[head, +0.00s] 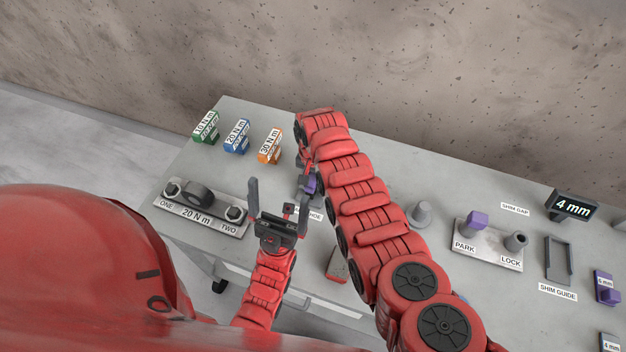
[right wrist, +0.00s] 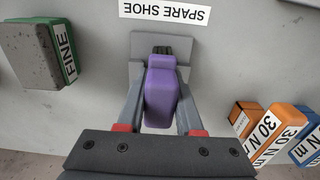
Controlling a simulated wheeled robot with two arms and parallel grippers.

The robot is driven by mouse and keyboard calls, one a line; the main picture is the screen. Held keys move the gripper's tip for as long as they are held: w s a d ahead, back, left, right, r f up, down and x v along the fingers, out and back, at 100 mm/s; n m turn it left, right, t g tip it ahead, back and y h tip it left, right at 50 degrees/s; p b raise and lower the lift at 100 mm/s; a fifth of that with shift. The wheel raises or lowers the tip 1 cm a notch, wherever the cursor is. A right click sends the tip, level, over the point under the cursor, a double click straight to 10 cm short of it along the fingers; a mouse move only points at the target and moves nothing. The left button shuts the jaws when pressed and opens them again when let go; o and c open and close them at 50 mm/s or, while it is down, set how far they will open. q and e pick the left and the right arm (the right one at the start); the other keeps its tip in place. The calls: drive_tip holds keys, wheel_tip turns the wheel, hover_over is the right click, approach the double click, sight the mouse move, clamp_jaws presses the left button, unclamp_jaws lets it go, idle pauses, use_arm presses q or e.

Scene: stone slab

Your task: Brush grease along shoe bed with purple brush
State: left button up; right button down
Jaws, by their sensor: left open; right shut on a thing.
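I cannot tell whether the tip touches the plate. My right arm hides much of this spot in the head view. No part is clearly labelled as the shoe bed, and no grease can be made out. My left gripper (head: 279,194) is open and empty, just left of the right gripper.
Green (head: 206,128), blue (head: 237,136) and orange (head: 269,146) torque blocks stand at the back left. A 20 N m fixture (head: 203,211) lies at left. A PARK/LOCK base (head: 488,247) and shim guide (head: 559,260) are at right. A FINE block (right wrist: 45,52) is near the brush.

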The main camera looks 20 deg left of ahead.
drive_tip(key=shift+s+p, duration=1)
drive_tip(key=shift+p, duration=0.55)
drive_tip(key=shift+w+f+b, duration=0.2)
drive_tip(key=shift+w+b, duration=0.15)
drive_tip(key=shift+b, duration=0.5)
drive_tip(key=shift+w+d+b, duration=0.1)
drive_tip(key=shift+w+b, duration=0.55)
drive_tip(key=shift+b, duration=0.75)
drive_tip(key=shift+r, duration=0.15)
drive_tip(key=shift+w, duration=0.1)
